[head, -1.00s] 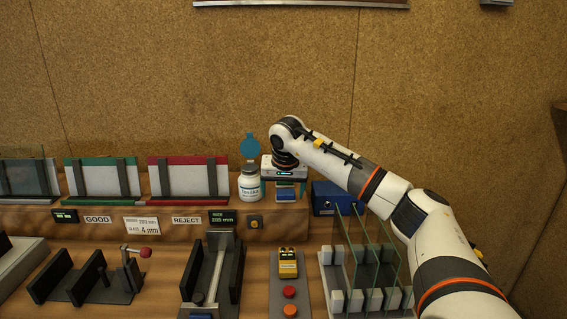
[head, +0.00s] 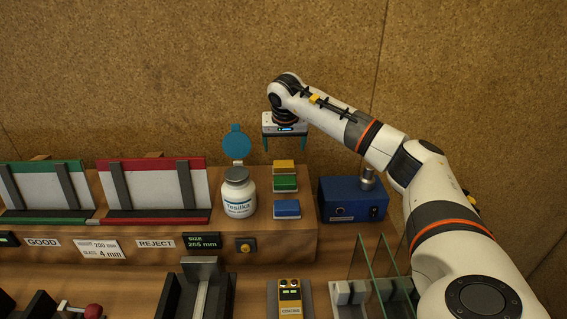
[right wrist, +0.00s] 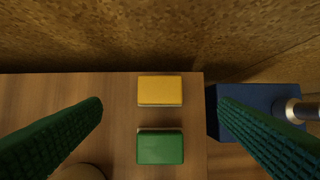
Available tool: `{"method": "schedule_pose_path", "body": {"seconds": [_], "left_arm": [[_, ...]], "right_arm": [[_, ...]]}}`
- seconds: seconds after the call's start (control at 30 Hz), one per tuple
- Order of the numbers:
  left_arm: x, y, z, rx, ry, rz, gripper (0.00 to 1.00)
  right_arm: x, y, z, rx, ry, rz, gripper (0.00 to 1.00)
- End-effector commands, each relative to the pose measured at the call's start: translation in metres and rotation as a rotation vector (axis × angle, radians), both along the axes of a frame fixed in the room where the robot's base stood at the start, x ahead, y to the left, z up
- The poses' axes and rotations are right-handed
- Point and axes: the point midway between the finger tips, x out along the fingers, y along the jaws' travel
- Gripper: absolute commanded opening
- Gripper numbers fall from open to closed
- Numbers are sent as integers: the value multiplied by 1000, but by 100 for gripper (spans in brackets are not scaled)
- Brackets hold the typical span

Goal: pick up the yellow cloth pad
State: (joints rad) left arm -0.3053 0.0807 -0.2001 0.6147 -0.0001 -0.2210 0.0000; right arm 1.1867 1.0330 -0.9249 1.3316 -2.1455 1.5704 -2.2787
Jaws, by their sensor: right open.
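The yellow cloth pad (head: 284,167) lies at the back of a row of pads on the raised wooden shelf. It also shows in the right wrist view (right wrist: 160,90), flat and unobstructed. The green pad (head: 285,184) lies just in front of it, with a narrow gap between them, and the blue pad (head: 287,209) is nearest the front. My right gripper (head: 285,147) is open and empty above the yellow pad. In the right wrist view its green fingers (right wrist: 161,103) are spread wide on either side of the pads. My left gripper is not in view.
A white bottle (head: 239,195) with a blue disc behind it stands left of the pads. A blue box (head: 353,200) with a metal knob is to the right. Glass panes (head: 372,268) stand upright in front at right. The cork wall (head: 200,70) rises behind the shelf.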

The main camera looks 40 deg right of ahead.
Motion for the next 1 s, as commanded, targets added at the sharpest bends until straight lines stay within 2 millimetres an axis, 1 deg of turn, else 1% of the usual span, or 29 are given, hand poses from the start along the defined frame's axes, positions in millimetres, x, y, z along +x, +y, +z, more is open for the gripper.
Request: {"method": "schedule_pose_path", "body": {"seconds": [0.03, 0.1, 0.2, 0.37, 0.53, 0.63, 0.77, 0.97, 1.0], "left_arm": [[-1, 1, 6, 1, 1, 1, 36], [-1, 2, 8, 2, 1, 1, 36], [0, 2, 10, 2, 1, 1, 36], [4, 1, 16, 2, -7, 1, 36], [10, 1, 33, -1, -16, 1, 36], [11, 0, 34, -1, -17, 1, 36], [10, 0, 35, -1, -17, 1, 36], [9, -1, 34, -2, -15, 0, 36], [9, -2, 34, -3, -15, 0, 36]], "right_arm": [[2, -2, -8, 2, 5, -1, 84], [6, -4, -18, 2, 3, -1, 84], [9, -7, -27, 1, 1, 0, 84], [12, -9, -37, 1, 2, 0, 84], [17, -14, -60, 2, 3, -1, 84], [21, -18, -74, 3, 1, -1, 84], [24, -20, -81, 1, -1, -1, 84], [24, -20, -81, 0, -1, 0, 84], [24, -20, -81, 0, -1, 0, 77]]}}
